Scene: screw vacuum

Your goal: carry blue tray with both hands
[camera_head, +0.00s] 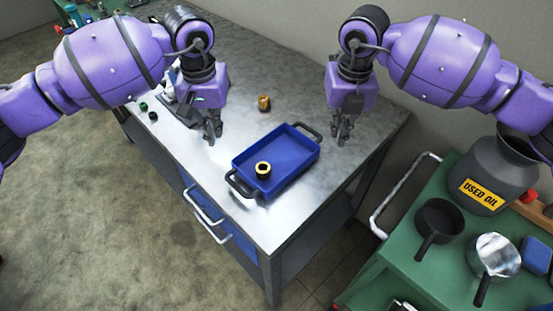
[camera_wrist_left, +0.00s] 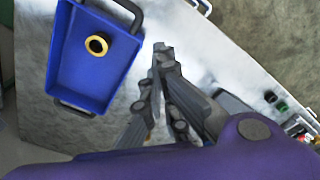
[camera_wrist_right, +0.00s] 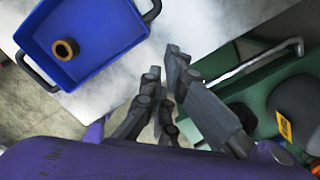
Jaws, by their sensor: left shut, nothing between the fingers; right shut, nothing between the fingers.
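The blue tray (camera_head: 290,168) with two black end handles lies on the metal workbench. A round yellow-and-black part (camera_head: 263,170) sits inside it near its left end. My left gripper (camera_head: 212,140) is shut and empty, above the bench to the left of the tray and apart from it. My right gripper (camera_head: 342,140) is shut and empty, just right of the tray's far handle (camera_head: 308,131). The tray also shows in the left wrist view (camera_wrist_left: 75,60), beside the left fingers (camera_wrist_left: 163,50), and in the right wrist view (camera_wrist_right: 100,48), beside the right fingers (camera_wrist_right: 172,52).
The metal workbench (camera_head: 310,200) has clear surface around the tray. A small brass part (camera_head: 264,103) stands behind the tray. A green cart (camera_head: 385,290) at the right holds a used oil can (camera_head: 490,165), a black pan (camera_head: 440,220) and a metal pan (camera_head: 497,255).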

